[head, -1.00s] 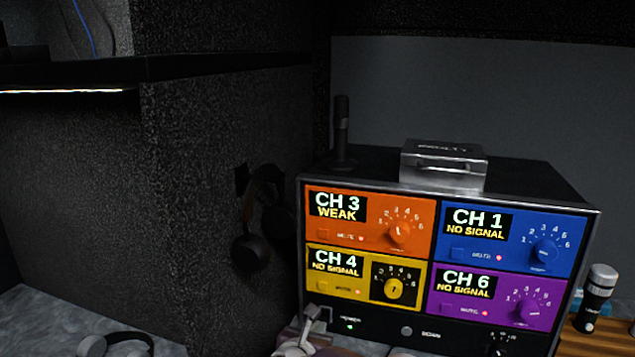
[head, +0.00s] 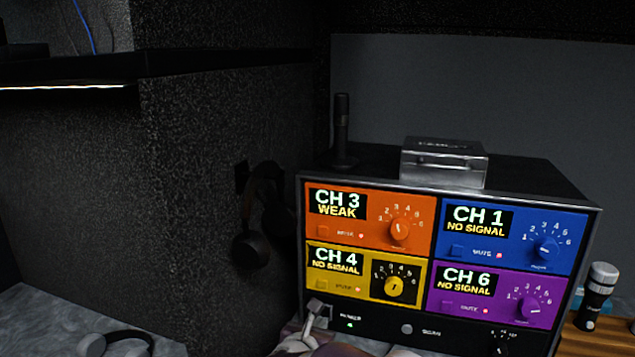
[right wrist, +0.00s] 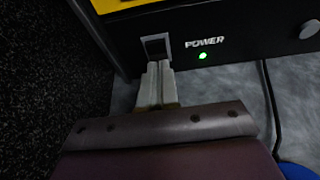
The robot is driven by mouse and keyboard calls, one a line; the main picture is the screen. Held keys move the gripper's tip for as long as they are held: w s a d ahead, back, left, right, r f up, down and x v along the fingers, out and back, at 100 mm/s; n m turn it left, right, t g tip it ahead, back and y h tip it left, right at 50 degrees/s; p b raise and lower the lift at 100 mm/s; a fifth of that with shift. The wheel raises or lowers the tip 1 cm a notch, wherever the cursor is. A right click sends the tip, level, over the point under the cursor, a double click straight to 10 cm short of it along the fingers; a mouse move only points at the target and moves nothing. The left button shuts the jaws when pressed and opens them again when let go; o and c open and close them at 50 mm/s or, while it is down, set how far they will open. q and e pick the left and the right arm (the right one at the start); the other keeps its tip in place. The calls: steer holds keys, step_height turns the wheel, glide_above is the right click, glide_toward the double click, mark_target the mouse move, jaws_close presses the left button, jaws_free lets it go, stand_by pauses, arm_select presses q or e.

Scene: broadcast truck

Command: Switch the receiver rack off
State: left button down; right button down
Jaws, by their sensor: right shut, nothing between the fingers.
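The receiver rack (head: 375,325) is a black box with orange, blue, yellow and purple channel panels, all displays lit. Its power switch (right wrist: 156,46) is a dark rocker in a pale frame at the lower left of the front. The green power light (right wrist: 203,56) beside it is lit; it also shows in the head view (head: 350,324). My right gripper (right wrist: 160,66) is shut and empty, its fingertips just below the switch; I cannot tell whether they touch it. In the head view the right gripper (head: 318,306) partly covers the switch. My left gripper is not in view.
Headphones (head: 258,215) hang on the left wall, and another pair (head: 115,343) lies on the counter.

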steer(key=shift+w+d+f, duration=0.1)
steer(key=shift+w+d, duration=0.05)
steer(key=shift+w, duration=0.25)
stand_by(0.3)
steer(key=shift+s+a+r, duration=0.25)
steer(key=shift+s, duration=0.25)
steer(key=shift+p+v, duration=0.6)
steer(key=shift+v, duration=2.25)
